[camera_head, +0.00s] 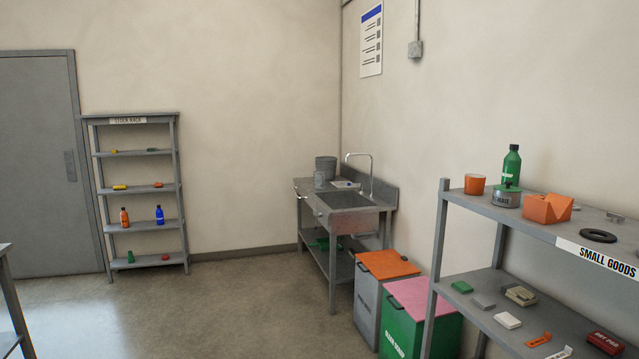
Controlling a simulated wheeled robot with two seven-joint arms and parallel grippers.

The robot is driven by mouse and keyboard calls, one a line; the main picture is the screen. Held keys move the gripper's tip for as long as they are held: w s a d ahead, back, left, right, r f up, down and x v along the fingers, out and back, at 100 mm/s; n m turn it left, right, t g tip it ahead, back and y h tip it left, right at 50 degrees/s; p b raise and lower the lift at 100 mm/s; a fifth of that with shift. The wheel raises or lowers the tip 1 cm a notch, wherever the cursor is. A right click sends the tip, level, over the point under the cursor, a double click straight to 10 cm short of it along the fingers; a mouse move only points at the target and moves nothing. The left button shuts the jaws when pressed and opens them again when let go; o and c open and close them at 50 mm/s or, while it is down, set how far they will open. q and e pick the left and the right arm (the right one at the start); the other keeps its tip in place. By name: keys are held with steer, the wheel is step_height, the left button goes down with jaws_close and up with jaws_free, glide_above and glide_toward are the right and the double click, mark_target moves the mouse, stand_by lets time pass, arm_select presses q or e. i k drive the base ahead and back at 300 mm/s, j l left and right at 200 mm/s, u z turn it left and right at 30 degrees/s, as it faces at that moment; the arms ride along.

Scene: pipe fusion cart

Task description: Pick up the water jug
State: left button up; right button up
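I cannot tell for certain which thing is the water jug. A small grey jug-like vessel (319,180) stands upright on the left end of the sink bench (345,215). A larger grey bucket-like container (326,167) stands just behind it against the wall. Both are far off and small, so handles or spouts are hard to make out. Neither of my grippers shows in the head view.
A shelf marked SMALL GOODS (470,203) fills the right foreground. An orange-lidded bin (388,264) and a green bin with pink lid (425,296) stand between it and the sink. A stock rack (131,228) stands back left. Floor (220,310) is clear.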

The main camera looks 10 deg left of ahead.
mark_target(318, 177)
steer(key=i+j+u, duration=0.15)
steer(key=i, duration=0.15)
steer(key=i+j+u, duration=0.15)
steer(key=i+u, duration=0.4)
steer(key=i, duration=2.45)
steer(key=i+z, duration=0.1)
steer(key=i, duration=1)
steer(key=i+j, duration=0.15)
steer(key=i, duration=0.95)
steer(key=i+z, duration=0.4)
steer(key=i+j+z, duration=0.25)
steer(key=z, duration=0.15)
steer(key=i+j+z, duration=0.7)
steer(key=z, duration=0.15)
